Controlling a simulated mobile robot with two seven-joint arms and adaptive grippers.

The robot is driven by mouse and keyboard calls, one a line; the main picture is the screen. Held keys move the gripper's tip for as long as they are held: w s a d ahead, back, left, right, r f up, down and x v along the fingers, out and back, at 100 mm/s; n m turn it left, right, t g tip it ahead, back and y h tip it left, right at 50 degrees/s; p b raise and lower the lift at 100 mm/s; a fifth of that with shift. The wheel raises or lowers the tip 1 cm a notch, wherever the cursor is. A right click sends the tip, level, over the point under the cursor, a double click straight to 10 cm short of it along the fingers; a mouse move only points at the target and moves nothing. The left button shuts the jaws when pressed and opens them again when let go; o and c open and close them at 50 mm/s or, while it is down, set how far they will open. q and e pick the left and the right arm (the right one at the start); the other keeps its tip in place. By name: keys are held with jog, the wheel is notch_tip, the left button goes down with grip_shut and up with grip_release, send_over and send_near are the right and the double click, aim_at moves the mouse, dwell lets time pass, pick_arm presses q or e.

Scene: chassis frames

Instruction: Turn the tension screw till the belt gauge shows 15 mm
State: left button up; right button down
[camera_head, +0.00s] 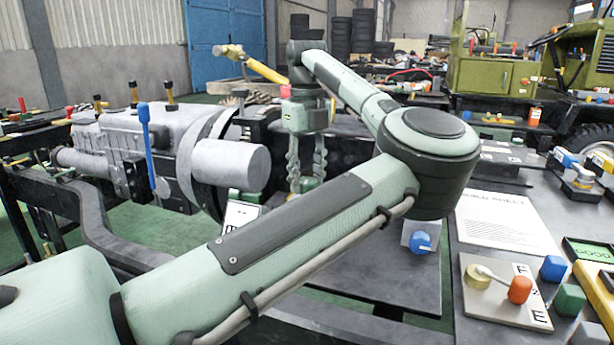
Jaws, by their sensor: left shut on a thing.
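My left gripper (307,178) points straight down beside the grey engine block, right of its pale cylinder. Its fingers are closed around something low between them. A green piece shows at the fingertips, but I cannot tell whether it is the tension screw. A small white plate with dark marks (240,214) stands left of the gripper. My forearm partly hides it, and I cannot read it or tell if it is the belt gauge. The belt is not clearly visible. My right gripper is not in view.
The engine (150,140) with a blue lever (147,140) sits on a dark chassis frame (90,215). On the right, a bench holds a white sheet (505,222), a panel with an orange-knobbed lever (519,290) and a green display (588,250). A blue knob (421,242) sits behind my arm.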

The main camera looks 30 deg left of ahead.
aim_at(307, 180)
pick_arm(q)
jog(key=o, duration=1.2)
jog(key=shift+c, duration=0.2)
notch_tip(307, 180, up, 12)
